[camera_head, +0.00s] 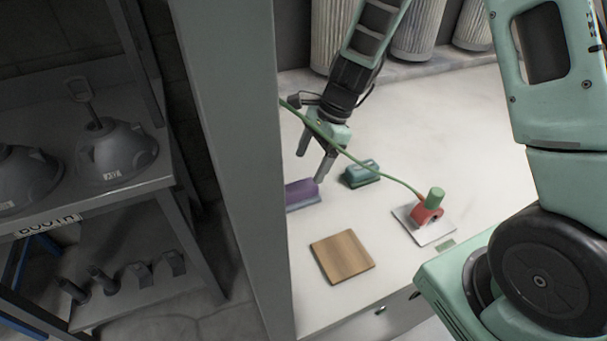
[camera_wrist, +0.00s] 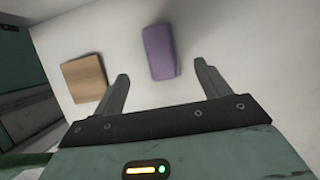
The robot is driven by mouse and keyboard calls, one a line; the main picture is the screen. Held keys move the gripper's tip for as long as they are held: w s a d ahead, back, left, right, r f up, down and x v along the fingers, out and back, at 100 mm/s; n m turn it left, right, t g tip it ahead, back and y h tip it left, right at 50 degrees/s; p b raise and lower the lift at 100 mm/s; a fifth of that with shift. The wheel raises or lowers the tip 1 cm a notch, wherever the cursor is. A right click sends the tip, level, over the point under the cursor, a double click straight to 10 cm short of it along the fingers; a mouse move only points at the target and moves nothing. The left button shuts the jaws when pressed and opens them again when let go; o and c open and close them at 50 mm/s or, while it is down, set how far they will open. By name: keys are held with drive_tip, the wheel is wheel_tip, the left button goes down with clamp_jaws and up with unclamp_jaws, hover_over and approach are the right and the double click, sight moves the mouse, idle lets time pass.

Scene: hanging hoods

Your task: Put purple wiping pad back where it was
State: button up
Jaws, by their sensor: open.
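The purple wiping pad (camera_head: 301,192) lies on the pale worktop near its left edge, partly hidden by the grey post in the head view. In the wrist view the purple pad (camera_wrist: 159,51) lies between and beyond the fingertips. My gripper (camera_head: 312,165) is above the worktop, just over and behind the pad. Its two fingers are apart with nothing between them; the wrist view also shows my gripper (camera_wrist: 162,72) open. A gap to the pad shows in the wrist view.
A wooden square (camera_head: 342,256) lies in front of the pad. A teal pad (camera_head: 361,173) is to its right. A red holder (camera_head: 427,213) with a green cylinder stands on a plate. A green cable crosses past my gripper. The grey post (camera_head: 234,150) borders the worktop's left side.

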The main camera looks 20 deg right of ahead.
drive_tip(key=shift+v, duration=1.65)
drive_tip(key=shift+f, duration=0.1)
